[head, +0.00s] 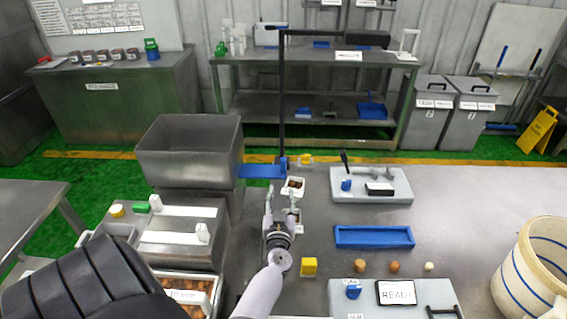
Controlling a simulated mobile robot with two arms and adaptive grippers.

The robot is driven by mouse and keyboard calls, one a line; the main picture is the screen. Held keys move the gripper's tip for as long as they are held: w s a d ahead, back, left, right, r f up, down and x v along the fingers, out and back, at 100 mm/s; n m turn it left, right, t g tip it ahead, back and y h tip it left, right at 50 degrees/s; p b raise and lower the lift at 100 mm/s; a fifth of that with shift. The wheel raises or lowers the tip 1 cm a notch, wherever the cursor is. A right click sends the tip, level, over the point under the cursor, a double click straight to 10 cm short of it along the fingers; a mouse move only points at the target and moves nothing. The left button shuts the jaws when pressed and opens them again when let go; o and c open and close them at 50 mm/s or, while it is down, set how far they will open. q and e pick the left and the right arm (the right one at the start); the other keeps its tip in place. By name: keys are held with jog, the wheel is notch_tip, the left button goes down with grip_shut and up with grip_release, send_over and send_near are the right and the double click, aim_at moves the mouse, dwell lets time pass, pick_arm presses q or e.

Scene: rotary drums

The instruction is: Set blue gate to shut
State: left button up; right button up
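The blue gate (260,171) is a flat blue plate. It lies level beside the lower right side of the grey metal hopper (188,152). A dark post (282,110) stands at its right end, with a small blue part at its foot. Whether the gate is open or shut is not clear from here. My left gripper (282,207) is below and right of the gate, apart from it. Its two fingers are spread and point away from me, with nothing seen held between them. A small white tray with brown contents (293,187) is just beyond the fingertips. My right gripper is not in view.
Right of my gripper are a blue tray (374,237), a yellow block (309,267) and a grey board with a black handle (372,187). A striped drum (535,262) stands at far right. A metal unit with white bars (165,228) is at left. The right middle tabletop is clear.

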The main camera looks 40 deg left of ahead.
aim_at(283, 163)
pick_arm(q)
jog(key=b+x, duration=0.6)
jog(key=x, duration=0.9)
jog(key=shift+w+a+f+b, duration=0.1)
jog(key=shift+w+a+b, duration=0.15)
jog(key=shift+b, duration=0.1)
jog(key=shift+w+a+b, duration=0.3)
jog(key=shift+w+a, duration=0.15)
jog(key=shift+w, duration=0.1)
jog(key=shift+c, duration=0.2)
grip_shut()
